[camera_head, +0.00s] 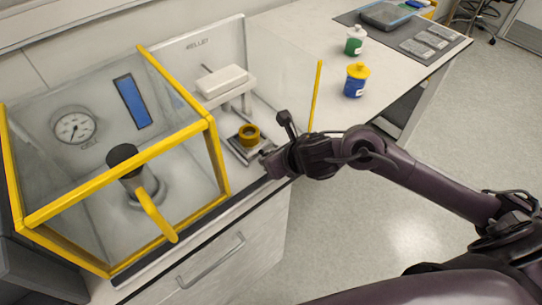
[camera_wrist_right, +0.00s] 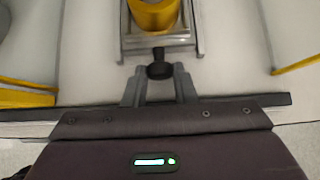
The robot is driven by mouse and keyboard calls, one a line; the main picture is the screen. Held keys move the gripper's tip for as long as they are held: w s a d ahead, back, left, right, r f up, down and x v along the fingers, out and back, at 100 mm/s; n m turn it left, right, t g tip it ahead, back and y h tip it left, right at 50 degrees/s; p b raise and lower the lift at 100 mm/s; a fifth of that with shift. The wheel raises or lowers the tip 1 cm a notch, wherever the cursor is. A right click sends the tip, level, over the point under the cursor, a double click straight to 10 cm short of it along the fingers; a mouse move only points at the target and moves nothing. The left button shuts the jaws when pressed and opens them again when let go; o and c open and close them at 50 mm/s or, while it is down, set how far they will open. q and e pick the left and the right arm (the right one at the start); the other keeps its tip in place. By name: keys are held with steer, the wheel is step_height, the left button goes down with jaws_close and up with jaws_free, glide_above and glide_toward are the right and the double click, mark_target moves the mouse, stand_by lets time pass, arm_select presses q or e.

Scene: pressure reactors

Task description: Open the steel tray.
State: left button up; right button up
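The small steel tray (camera_head: 236,150) sits on the bench beside the yellow-framed enclosure, with a yellow ring (camera_head: 249,134) on it. In the right wrist view the steel tray (camera_wrist_right: 126,38) is straight ahead, with the yellow ring (camera_wrist_right: 153,14) on it and a black knob (camera_wrist_right: 159,66) at its near edge. My right gripper (camera_head: 270,164) is at the tray's front. In the wrist view its two fingers (camera_wrist_right: 158,84) are apart, with the knob between or just beyond their tips; contact is not clear. My left gripper is out of view.
A clear enclosure with yellow edges (camera_head: 110,170) stands left of the tray, holding a gauge and a black-topped vessel. A white press-like unit (camera_head: 222,82) stands behind the tray. A green-labelled bottle (camera_head: 354,42) and a blue bottle (camera_head: 356,82) stand farther right. A drawer handle (camera_head: 212,262) is below.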

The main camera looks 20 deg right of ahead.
steer(key=shift+o, duration=2.2)
steer(key=shift+s+d+r, duration=0.1)
steer(key=shift+r, duration=0.1)
steer(key=v, duration=0.6)
steer(key=shift+s+d+r+p, duration=0.1)
steer(key=shift+s+p, duration=0.05)
steer(key=shift+p, duration=0.2)
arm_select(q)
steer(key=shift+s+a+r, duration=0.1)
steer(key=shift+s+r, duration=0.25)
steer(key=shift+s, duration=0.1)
arm_select(e)
steer(key=shift+s+r, duration=0.3)
steer(key=shift+r, duration=0.05)
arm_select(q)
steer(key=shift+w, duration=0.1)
